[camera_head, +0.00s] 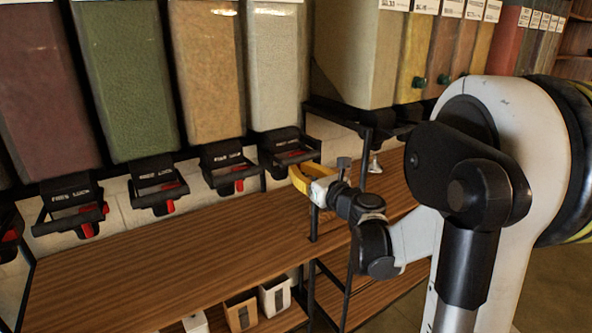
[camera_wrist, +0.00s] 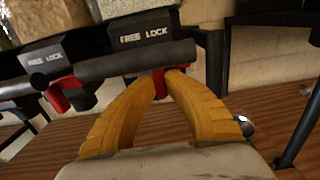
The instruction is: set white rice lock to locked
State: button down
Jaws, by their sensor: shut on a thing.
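A tall bin of pale grain (camera_head: 274,65), likely the white rice, hangs above a black dispenser (camera_head: 285,148). The dispenser also shows in the wrist view (camera_wrist: 190,50), with "FREE" and "LOCK" printed on its front and a dark bar below. Its red lock tab (camera_wrist: 159,82) hangs under the bar, roughly below the "LOCK" print. I cannot tell its exact setting. My gripper (camera_head: 298,178) has yellow fingers, shut on the red tab between the fingertips in the wrist view (camera_wrist: 158,88). In the head view the tab is hidden.
Several similar bins and dispensers with red tabs stand to the left, the nearest (camera_head: 226,165) close beside. A wooden shelf (camera_head: 200,250) runs below. A black metal post (camera_head: 363,155) stands close to my gripper's right.

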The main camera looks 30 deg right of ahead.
jog(key=c, duration=1.4)
grip_release()
jog(key=shift+d, duration=0.25)
jog(key=shift+c, duration=0.2)
jog(key=s, duration=1.2)
jog(key=shift+d, duration=0.15)
